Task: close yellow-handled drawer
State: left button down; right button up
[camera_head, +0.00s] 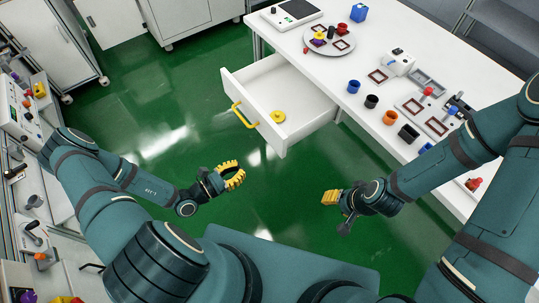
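The white drawer (262,79) with a yellow handle (242,116) stands pulled out from under the white table. A round yellow object (277,116) lies inside it, near the front. My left gripper (233,176) has yellow fingers and is below the drawer front in the picture, apart from the handle. My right gripper (330,198) is right of it, over the floor below the table edge, and touches nothing that I can see. The finger gaps of both are too small to judge.
The white table (335,80) carries several small cups, square frames, a round plate (329,41) and a scale (291,13). A cluttered bench (60,205) is at the left. Green floor (150,95) is clear left of the drawer.

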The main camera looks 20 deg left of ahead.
aim_at(277, 146)
pick_arm(q)
jog(key=b+x, duration=0.1)
jog(key=x, duration=1.2)
jog(key=shift+w+d, duration=0.25)
jog(key=shift+w, duration=0.05)
pick_arm(e)
jog(key=shift+s+a+f, duration=0.1)
jog(key=shift+s+f, duration=0.05)
jog(key=shift+f, duration=0.45)
pick_arm(q)
jog(key=shift+w+d+r, duration=0.1)
jog(key=shift+w+d, duration=0.25)
jog(key=shift+w, duration=0.15)
jog(key=p+x, duration=0.1)
jog(key=x, duration=0.9)
jog(key=shift+d, duration=0.15)
jog(key=b+x, duration=0.1)
jog(key=x, duration=1.1)
jog(key=shift+w+d, duration=0.35)
jog(key=shift+w, duration=0.15)
jog(key=shift+w+b, duration=0.1)
jog(key=shift+b, duration=0.2)
pick_arm(e)
jog(key=shift+w+d+f, duration=0.2)
jog(key=shift+w+d, duration=0.5)
jog(key=shift+w, duration=0.15)
pick_arm(q)
jog(key=shift+r, duration=0.15)
